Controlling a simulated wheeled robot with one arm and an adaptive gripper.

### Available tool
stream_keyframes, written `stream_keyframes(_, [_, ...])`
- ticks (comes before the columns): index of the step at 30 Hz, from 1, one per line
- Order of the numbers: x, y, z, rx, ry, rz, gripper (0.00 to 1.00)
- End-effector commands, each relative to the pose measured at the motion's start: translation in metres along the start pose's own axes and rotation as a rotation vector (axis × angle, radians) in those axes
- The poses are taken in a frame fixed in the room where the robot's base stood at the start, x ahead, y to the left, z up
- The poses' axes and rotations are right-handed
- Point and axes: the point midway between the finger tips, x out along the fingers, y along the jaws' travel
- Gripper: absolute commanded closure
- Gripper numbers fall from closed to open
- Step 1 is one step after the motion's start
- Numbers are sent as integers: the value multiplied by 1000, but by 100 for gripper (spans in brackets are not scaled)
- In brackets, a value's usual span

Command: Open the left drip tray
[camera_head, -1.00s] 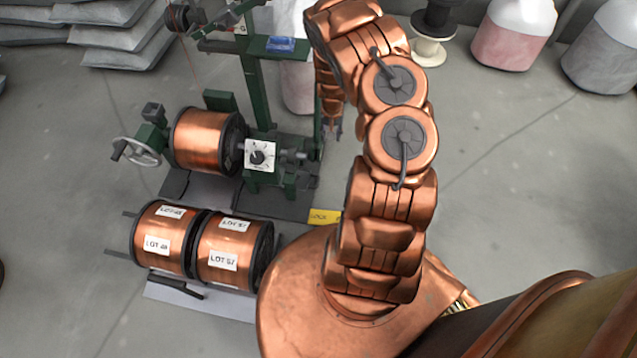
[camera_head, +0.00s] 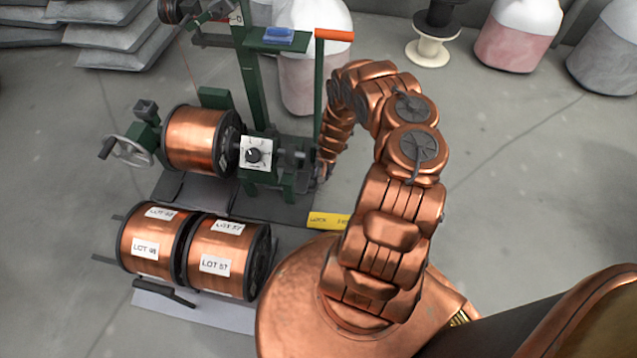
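Two dark flat trays lie side by side on the floor under the green winding machine (camera_head: 253,95). The left tray (camera_head: 172,190) is below the mounted copper spool (camera_head: 200,140), and the right tray (camera_head: 275,208) is below the dial box. Whether either tray is open is not clear. My copper arm bends over from the right. My gripper (camera_head: 325,172) points down beside the machine's right side, near the right tray's far right corner and well right of the left tray. Its fingers are small and partly hidden by the machine and my arm.
Two copper spools (camera_head: 228,258) with LOT labels lie in front of the trays, near a black bar (camera_head: 165,292) on a pale plate. A yellow label (camera_head: 328,221) is by my base. A green lever with an orange handle (camera_head: 334,34) rises near my arm.

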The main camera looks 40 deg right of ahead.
Motion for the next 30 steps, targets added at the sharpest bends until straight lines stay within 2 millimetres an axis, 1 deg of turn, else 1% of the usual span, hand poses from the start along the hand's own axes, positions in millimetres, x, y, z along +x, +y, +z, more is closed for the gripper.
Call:
stream_keyframes(1, [13, 0, 1, 1, -1, 0, 61])
stream_keyframes(3, [24, 0, 0, -1, -1, 0, 61])
stream_keyframes(9, [48, 0, 1, 0, -3, -1, 61])
stream_keyframes(12, [56, 0, 1, -1, -3, -1, 61])
stream_keyframes(16, [60, 0, 1, 1, -3, 0, 61])
stream_keyframes(24, [60, 0, 1, 1, -2, 0, 61])
stream_keyframes(26, [60, 0, 1, 1, -2, 0, 66])
stream_keyframes(30, [60, 0, 1, 1, -2, 0, 81])
